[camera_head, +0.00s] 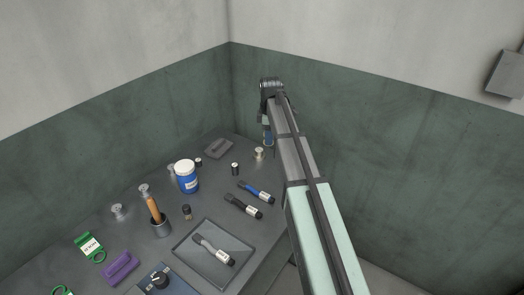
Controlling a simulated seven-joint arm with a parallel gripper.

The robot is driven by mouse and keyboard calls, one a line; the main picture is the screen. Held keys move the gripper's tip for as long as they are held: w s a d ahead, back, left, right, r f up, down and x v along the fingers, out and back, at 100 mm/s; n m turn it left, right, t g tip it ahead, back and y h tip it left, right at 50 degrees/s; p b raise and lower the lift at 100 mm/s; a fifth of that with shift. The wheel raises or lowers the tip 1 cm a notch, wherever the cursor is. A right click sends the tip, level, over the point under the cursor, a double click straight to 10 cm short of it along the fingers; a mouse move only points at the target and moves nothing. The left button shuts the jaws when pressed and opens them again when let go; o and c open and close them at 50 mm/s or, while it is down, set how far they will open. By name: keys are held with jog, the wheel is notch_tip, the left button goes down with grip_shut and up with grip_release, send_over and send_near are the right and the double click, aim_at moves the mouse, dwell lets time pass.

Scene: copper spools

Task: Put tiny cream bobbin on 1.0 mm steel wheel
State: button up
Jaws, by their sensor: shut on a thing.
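My gripper (268,139) points down at the back right of the grey table, below the bent end of my arm. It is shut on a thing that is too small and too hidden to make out. A small spool with a pale, cream-looking top (259,153) stands upright just left of and below the gripper tips; I cannot tell whether they touch. No size marking is readable, so I cannot tell which is the 1.0 mm steel wheel.
A blue-and-white tub (186,176), dark small spools (235,169), a cup (160,228) with an orange-handled tool, and blue (256,191) and black (243,206) labelled tools crowd the table. A grey tray (184,253) lies in front. Walls close off the back.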

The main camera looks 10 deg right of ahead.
jog(key=w+a, duration=0.1)
jog(key=w, duration=0.1)
jog(key=w+r, duration=0.1)
jog(key=w, duration=0.1)
jog(key=w+a+r, duration=0.1)
jog(key=w, duration=0.2)
jog(key=shift+w+a, duration=0.1)
jog(key=shift+a, duration=0.2)
send_near(260, 150)
jog(key=shift+m, duration=0.4)
jog(key=shift+w+f, duration=0.1)
jog(key=shift+f, duration=1.3)
jog(key=shift+w+f, duration=0.15)
jog(key=shift+f, duration=1.25)
jog(key=shift+a+f, duration=0.1)
jog(key=o, duration=1)
notch_tip(260, 150, up, 12)
jog(key=shift+r, duration=0.15)
